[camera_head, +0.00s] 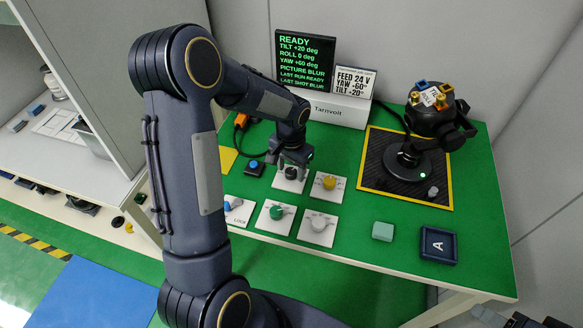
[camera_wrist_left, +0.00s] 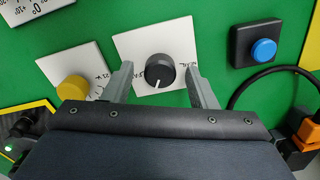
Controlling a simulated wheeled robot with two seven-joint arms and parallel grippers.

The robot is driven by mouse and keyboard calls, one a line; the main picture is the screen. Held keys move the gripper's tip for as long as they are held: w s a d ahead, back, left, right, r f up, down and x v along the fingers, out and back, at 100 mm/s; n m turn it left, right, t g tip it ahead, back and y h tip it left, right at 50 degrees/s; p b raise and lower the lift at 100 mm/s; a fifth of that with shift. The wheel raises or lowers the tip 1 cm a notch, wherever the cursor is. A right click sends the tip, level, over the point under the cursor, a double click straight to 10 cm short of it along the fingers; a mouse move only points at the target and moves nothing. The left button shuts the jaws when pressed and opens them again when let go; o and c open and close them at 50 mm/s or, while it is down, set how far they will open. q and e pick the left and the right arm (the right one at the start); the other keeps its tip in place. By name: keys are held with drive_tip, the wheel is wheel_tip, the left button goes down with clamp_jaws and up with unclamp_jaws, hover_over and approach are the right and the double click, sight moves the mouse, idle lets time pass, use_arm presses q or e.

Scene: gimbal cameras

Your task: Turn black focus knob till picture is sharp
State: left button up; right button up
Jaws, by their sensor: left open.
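The black focus knob (camera_wrist_left: 160,71) sits on a white square plate (camera_wrist_left: 142,42) on the green table. A white pointer line marks its face. My left gripper (camera_wrist_left: 160,78) is open, with one finger on each side of the knob and a gap to it on both sides. In the head view the left gripper (camera_head: 292,160) hangs over the black knob (camera_head: 291,173), partly covering it. The black screen (camera_head: 305,60) reads READY, TILT +20 deg, ROLL 0 deg, YAW +60 deg, PICTURE BLUR, LAST RUN READY, LAST SHOT BLUR.
Close by are a yellow knob (camera_head: 329,182), a green knob (camera_head: 277,212), a grey knob (camera_head: 319,223) and a blue button (camera_head: 254,164). The gimbal camera (camera_head: 432,115) stands on a dark pad at right. A sign (camera_head: 352,82) reads FEED 24 V, YAW +60°, TILT +20°.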

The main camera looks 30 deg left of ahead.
use_arm(q)
drive_tip(key=shift+f, duration=0.15)
drive_tip(key=c, duration=1)
drive_tip(key=shift+o, duration=0.2)
drive_tip(key=n+b, duration=0.1)
drive_tip(key=n, duration=0.1)
drive_tip(key=shift+n, duration=0.4)
drive_tip(key=shift+n+b, duration=0.55)
drive_tip(key=shift+n, duration=0.85)
drive_tip(key=o, duration=1)
drive_tip(key=shift+c, duration=0.2)
